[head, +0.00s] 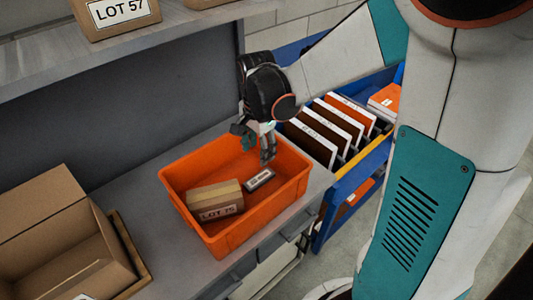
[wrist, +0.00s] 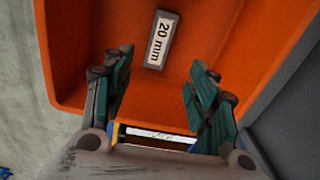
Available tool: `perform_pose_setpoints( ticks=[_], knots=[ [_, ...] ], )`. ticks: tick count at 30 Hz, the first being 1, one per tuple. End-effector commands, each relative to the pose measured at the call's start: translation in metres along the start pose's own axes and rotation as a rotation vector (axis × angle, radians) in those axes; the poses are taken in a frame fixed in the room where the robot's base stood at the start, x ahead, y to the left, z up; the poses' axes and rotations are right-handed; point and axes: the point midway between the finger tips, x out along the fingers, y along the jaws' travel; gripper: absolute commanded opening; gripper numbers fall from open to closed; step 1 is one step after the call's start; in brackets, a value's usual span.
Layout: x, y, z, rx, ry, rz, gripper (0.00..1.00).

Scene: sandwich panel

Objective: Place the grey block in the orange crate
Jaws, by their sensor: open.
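The grey block (head: 259,179) lies inside the orange crate (head: 236,240), on its floor near the right side, next to a cardboard box. In the wrist view the grey block (wrist: 160,40) carries a "20 mm" label and lies on the floor of the orange crate (wrist: 75,50). My gripper (head: 258,152) is above the crate's far right part. In the wrist view my gripper (wrist: 158,72) has its two fingers spread wide with nothing between them. The block is apart from the fingers.
The "LOT 75" cardboard box (head: 215,200) lies in the crate left of the block. An open carton (head: 65,235) stands at the left on the grey bench (head: 160,255). A blue rack (head: 340,205) with several upright panels stands right of the crate. A shelf (head: 190,28) overhangs at the upper left.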

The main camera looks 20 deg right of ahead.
Motion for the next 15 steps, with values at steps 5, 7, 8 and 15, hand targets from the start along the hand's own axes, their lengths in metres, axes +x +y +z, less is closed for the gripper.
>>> perform_pose_setpoints(
  ticks=[5,7,8,15],
  knots=[
    [-0.033,0.019,0.007,-0.167,0.036,-0.076,0.53],
    [-0.047,0.028,0.011,-0.255,0.060,-0.114,0.53],
    [-0.053,0.032,0.013,-0.294,0.071,-0.129,0.53],
    [-0.090,0.067,0.026,-0.594,0.183,-0.239,0.53]
  ],
)
